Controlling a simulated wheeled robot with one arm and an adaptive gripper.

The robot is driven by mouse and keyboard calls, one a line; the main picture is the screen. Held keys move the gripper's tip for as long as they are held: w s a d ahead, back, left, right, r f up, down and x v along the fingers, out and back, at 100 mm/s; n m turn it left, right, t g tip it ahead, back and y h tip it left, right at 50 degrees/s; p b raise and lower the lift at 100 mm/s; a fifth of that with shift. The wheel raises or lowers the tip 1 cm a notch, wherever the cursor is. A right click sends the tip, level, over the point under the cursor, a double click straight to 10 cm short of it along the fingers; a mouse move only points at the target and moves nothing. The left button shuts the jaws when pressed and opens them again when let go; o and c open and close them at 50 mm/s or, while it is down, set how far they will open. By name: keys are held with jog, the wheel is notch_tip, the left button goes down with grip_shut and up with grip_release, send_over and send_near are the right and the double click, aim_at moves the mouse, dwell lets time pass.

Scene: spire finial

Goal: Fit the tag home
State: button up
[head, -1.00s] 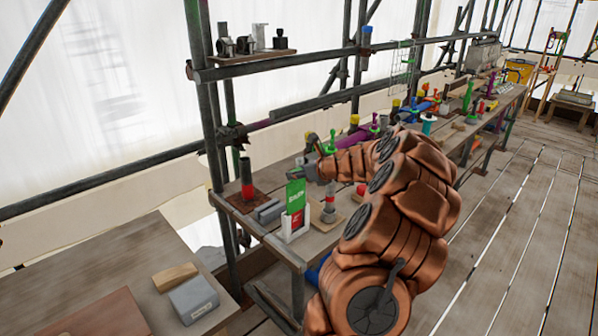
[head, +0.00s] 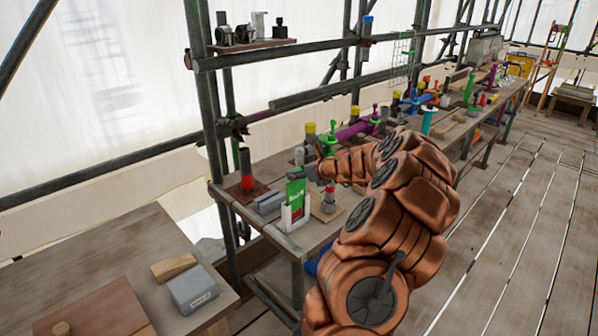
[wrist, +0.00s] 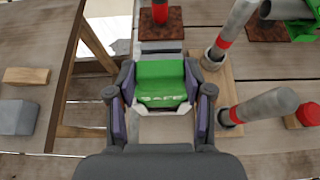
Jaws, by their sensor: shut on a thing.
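The green tag (head: 296,189) with white lettering is upright in the head view, its lower part inside the white holder (head: 285,217) at the near end of the bench. A little red shows in the holder below the green. In the wrist view the tag (wrist: 160,82) reads "SAFE" and lies between the two fingers of my gripper (wrist: 160,88), which is shut on it. White holder edges show around the tag's lower end. My gripper (head: 303,172) is at the tag's top in the head view. How deep the tag sits is hidden.
Grey pipe stubs with red bands (wrist: 263,105) stand close to the right of the gripper in the wrist view. A dark post with a red band (head: 246,170) and grey blocks (head: 268,204) are behind the holder. Scaffold tubes (head: 212,120) rise behind the bench. A side table (head: 110,260) is at left.

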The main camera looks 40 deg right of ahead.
aim_at(297, 191)
jog(key=shift+f+b, duration=1.4)
jog(key=shift+f, duration=1.7)
jog(key=o, duration=1.1)
jog(key=o, duration=0.4)
jog(key=shift+f, duration=0.6)
